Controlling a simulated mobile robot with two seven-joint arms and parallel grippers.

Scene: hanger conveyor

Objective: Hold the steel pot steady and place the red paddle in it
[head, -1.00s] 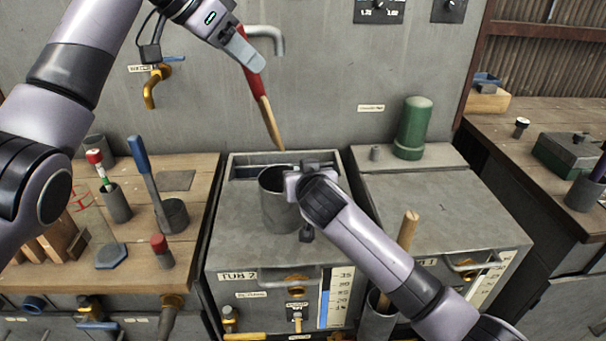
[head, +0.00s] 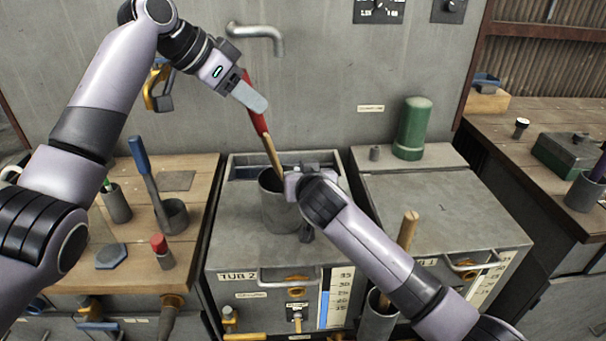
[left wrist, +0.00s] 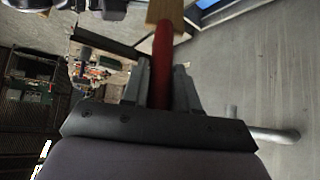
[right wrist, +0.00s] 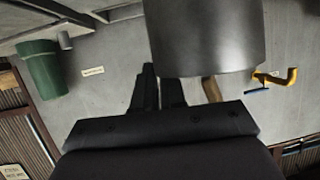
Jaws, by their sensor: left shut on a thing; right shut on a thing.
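The red paddle (head: 259,122) has a red handle and a pale wooden lower end. My left gripper (head: 247,92) is shut on its red handle, which also shows between the fingers in the left wrist view (left wrist: 162,62). The paddle hangs slightly tilted, with its wooden end at the steel pot's mouth; its tip is hidden behind the rim. The steel pot (head: 277,210) stands upright on tub 2. My right gripper (head: 299,184) is shut on the pot's right side near the rim. The pot also fills the top of the right wrist view (right wrist: 205,35).
A steel spout (head: 262,33) sticks out of the wall just above my left gripper. A blue-handled tool (head: 146,170) stands in a cup on the left bench. A green cylinder (head: 413,130) stands at the back right. The right tub's lid (head: 440,205) is clear.

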